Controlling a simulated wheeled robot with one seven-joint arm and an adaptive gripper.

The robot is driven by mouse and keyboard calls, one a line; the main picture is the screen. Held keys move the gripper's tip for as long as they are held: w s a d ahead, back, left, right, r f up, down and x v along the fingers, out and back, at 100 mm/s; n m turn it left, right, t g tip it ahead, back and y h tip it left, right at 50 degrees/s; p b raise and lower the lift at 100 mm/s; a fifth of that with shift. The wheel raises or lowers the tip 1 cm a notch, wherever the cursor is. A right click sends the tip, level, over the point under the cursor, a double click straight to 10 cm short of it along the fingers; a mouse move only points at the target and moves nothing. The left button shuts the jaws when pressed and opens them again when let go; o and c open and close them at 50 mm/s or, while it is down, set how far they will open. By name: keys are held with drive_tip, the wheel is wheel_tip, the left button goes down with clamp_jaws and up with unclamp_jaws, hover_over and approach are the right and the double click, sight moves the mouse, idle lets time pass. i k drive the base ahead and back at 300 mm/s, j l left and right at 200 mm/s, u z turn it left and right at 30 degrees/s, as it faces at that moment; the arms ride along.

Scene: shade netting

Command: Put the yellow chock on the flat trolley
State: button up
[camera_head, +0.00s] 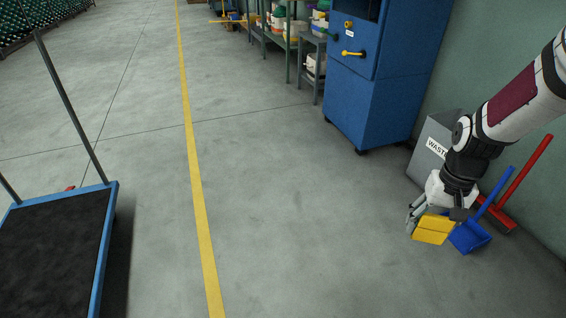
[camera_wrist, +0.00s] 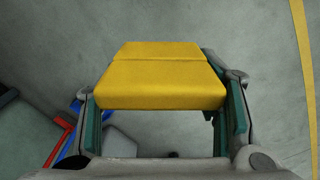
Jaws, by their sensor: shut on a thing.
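The yellow chock (camera_head: 433,229) is a block with a bevelled top, held at the end of my arm on the right of the head view. In the wrist view the chock (camera_wrist: 160,80) fills the space between the two green finger pads. My gripper (camera_wrist: 168,112) is shut on it. In the head view my gripper (camera_head: 436,213) is in front of the waste bin and blue dustpan, and the chock's height over the floor is hard to tell. The flat trolley (camera_head: 112,215) stands at the lower left, with a dark deck, blue rim and grey handle posts. Its visible deck is empty.
A grey waste bin (camera_head: 433,150), a blue dustpan (camera_head: 470,237) and a red broom (camera_head: 523,180) stand by the right wall. A blue cabinet (camera_head: 370,110) and shelves (camera_head: 302,50) are behind. Open floor with a yellow line (camera_head: 195,180) lies between trolley and arm.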

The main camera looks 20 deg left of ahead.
sight(47, 270)
drive_tip(key=i+j+u, duration=0.1)
drive_tip(key=u, duration=0.35)
drive_tip(key=i+u, duration=0.15)
drive_tip(key=u, duration=0.25)
drive_tip(key=i+u, duration=0.15)
drive_tip(key=u, duration=0.3)
drive_tip(key=i+u, duration=0.15)
drive_tip(key=u, duration=0.3)
drive_tip(key=i+l+u, duration=1.05)
drive_tip(key=l+u, duration=0.25)
drive_tip(key=i+l, duration=0.1)
drive_tip(key=l, duration=0.25)
drive_tip(key=i+l, duration=0.15)
drive_tip(key=l, duration=0.2)
drive_tip(key=i+l, duration=0.1)
drive_tip(key=l, duration=0.3)
drive_tip(key=i+l, duration=0.1)
drive_tip(key=l, duration=0.25)
